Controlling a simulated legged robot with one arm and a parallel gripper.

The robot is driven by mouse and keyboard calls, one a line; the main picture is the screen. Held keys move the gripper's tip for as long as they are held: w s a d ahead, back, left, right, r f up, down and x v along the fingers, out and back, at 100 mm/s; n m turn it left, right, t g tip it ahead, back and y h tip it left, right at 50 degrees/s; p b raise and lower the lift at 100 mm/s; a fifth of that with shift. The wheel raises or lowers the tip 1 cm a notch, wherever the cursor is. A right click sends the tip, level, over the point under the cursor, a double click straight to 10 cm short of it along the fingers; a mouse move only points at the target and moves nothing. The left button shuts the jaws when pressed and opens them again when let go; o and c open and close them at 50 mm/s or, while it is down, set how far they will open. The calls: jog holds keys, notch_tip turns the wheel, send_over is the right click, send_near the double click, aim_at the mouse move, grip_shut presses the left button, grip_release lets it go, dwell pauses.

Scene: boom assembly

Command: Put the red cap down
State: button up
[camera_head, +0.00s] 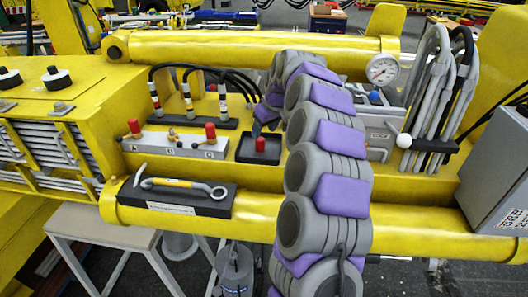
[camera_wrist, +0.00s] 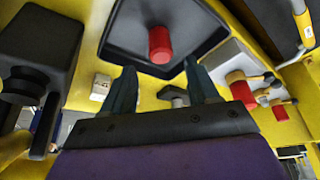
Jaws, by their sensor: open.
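A red cap (camera_head: 260,144) stands in a small black square tray (camera_head: 244,157) on the yellow boom. In the wrist view the red cap (camera_wrist: 161,45) stands on the dark floor of the tray (camera_wrist: 118,42), beyond my fingertips. My gripper (camera_wrist: 160,76) is open, with its two dark fingers spread and nothing between them. In the head view my gripper (camera_head: 257,129) is just above and behind the tray, partly hidden by my grey and purple arm.
Left of the tray is a grey valve block (camera_head: 175,145) with red-topped fittings. Black hoses with connectors (camera_head: 188,105) rise behind it. A wrench (camera_head: 180,186) lies in a black holder in front. A pressure gauge (camera_head: 382,70) and grey box (camera_head: 500,170) are at right.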

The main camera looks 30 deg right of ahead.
jog(key=s+a+r+g, duration=0.3)
jog(key=s+a, duration=1.5)
jog(key=s+a+f+m+g, duration=0.1)
jog(key=s+f, duration=0.3)
jog(key=s, duration=1)
jog(key=s+a+f+m+g, duration=0.1)
jog(key=s+f, duration=0.3)
jog(key=s, duration=1.1)
jog(key=shift+s+g+h, duration=0.3)
jog(key=shift+g+h, duration=0.1)
jog(key=shift+g, duration=0.2)
jog(key=shift+f, duration=0.15)
notch_tip(320, 180, down, 13)
jog(key=b, duration=1.3)
